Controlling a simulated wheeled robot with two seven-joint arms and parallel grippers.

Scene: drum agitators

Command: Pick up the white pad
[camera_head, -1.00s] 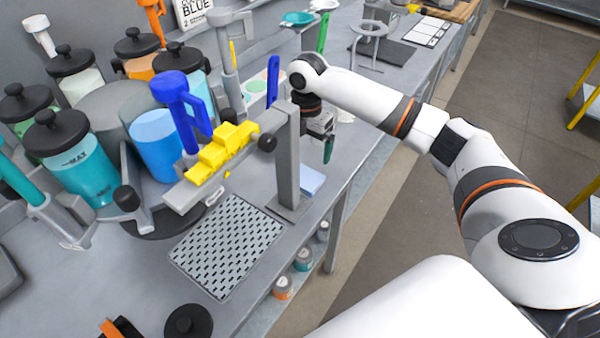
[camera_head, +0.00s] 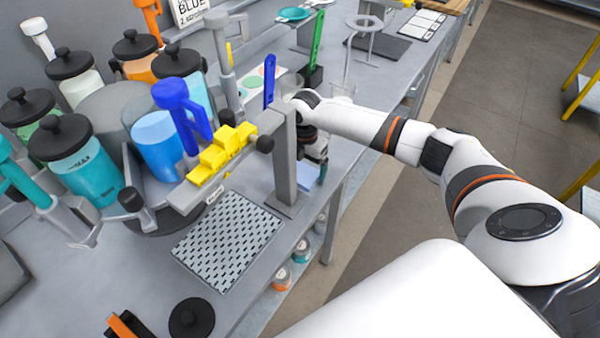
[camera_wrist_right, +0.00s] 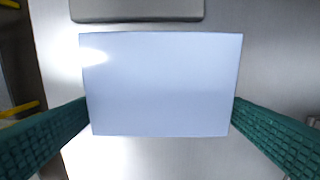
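The white pad (camera_wrist_right: 160,84) is a flat, pale bluish-white rectangle that fills the middle of the right wrist view. In the head view it shows as a small pale patch (camera_head: 306,176) on the bench, just right of the foot of the grey post and partly hidden by my right gripper (camera_head: 321,172). In the wrist view my right gripper (camera_wrist_right: 161,106) is open. Its two green ribbed fingers stand at the left and right edges of the pad; I cannot tell whether they touch it. My left gripper is not in view.
The grey post (camera_head: 284,160) with a yellow stepped block (camera_head: 222,150) on its arm stands close left of my right gripper. A perforated mat (camera_head: 228,240) lies in front. Lidded jars (camera_head: 75,160) crowd the left. The bench edge is close on the right.

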